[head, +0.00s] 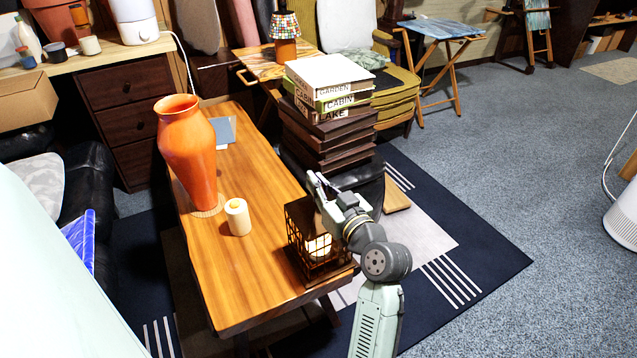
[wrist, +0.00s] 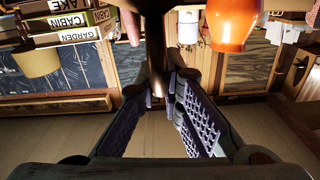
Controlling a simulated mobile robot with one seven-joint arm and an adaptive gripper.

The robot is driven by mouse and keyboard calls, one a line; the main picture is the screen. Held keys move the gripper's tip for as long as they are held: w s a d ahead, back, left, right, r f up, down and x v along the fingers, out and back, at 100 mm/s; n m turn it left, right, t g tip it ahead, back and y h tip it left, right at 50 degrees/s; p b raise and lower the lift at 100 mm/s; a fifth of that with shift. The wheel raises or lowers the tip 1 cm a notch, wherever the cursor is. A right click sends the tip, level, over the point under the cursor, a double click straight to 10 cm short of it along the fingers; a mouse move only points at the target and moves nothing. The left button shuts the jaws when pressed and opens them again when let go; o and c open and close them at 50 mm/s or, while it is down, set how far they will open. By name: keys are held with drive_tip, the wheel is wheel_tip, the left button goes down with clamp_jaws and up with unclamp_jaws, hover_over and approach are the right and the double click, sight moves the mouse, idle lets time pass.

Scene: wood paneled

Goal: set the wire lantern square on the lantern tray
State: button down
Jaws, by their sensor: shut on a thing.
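The wire lantern (head: 302,232) is a dark open cage with a pale candle (head: 319,246) inside. It is at the near right end of the wooden coffee table in the head view. My gripper (head: 322,190) is at the lantern's upper part, shut on it. In the wrist view my gripper (wrist: 166,92) has its fingers around a dark brown upright part (wrist: 155,55), which I take to be the lantern. I cannot make out the lantern tray apart from the lantern's dark base, nor whether the base touches anything.
The coffee table (head: 235,277) also bears an orange vase (head: 187,155), a cream candle (head: 238,217) and a flat blue-grey item (head: 222,131). A tall stack of books (head: 328,108) stands close behind my gripper. The table's near left end is clear.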

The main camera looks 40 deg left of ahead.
drive_tip(key=shift+f, duration=0.2)
drive_tip(key=c, duration=1.7)
unclamp_jaws()
drive_tip(key=shift+o, duration=0.7)
drive_tip(key=shift+o, duration=1.2)
wheel_tip(320, 180, up, 10)
drive_tip(key=shift+f, duration=0.1)
